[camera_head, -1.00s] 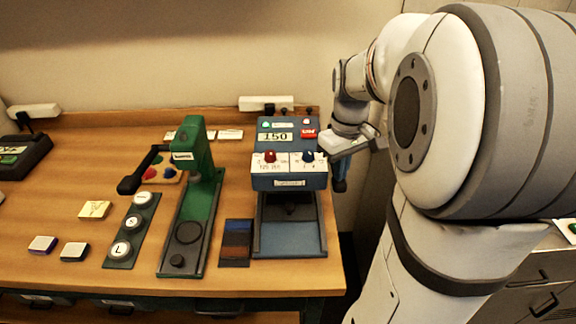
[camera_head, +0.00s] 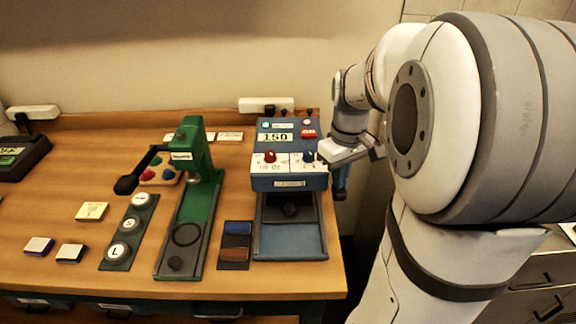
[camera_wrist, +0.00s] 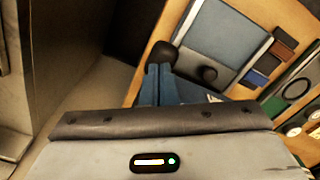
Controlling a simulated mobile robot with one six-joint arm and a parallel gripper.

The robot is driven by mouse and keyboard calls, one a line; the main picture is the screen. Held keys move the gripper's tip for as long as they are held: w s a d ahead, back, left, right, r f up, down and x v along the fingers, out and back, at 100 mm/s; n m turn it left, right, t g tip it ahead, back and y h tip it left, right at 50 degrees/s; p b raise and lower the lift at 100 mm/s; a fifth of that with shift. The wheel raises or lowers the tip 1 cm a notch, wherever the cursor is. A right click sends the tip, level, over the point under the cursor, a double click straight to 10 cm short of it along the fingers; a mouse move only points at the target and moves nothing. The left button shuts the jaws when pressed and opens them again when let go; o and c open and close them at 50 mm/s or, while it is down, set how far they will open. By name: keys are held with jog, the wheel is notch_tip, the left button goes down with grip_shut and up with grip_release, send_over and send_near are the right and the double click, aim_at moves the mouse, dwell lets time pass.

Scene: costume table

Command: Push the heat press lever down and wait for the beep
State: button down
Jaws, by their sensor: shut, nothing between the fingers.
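The blue heat press (camera_head: 290,182) stands at the right end of the table, its front display reading 150. A red knob and a blue knob sit on its upper face, and its flat blue-grey lower plate (camera_head: 290,241) lies below, with a gap between. Its lever (camera_head: 341,179) is on the right side, a blue arm pointing down and forward with a dark knob at its end. The lever knob (camera_wrist: 163,54) also shows in the wrist view, just beyond my gripper. My gripper (camera_head: 327,158) is shut and empty at the press's upper right, close to the lever. I cannot tell whether they touch.
A green press (camera_head: 194,150) with a black handle stands to the left. Between them lies a dark strip with blue and brown pieces (camera_head: 235,246). A tray of round buttons (camera_head: 129,232) and small blocks lie farther left. The table's right edge is close to the lever.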

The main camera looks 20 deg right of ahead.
jog(key=shift+f+b, duration=0.4)
jog(key=shift+f, duration=0.4)
jog(key=shift+w+f+b, duration=0.1)
jog(key=shift+f+b, duration=0.15)
jog(key=shift+b, duration=0.05)
notch_tip(320, 180, up, 15)
jog(key=p, duration=1.2)
jog(key=shift+r, duration=0.15)
dwell(0.3)
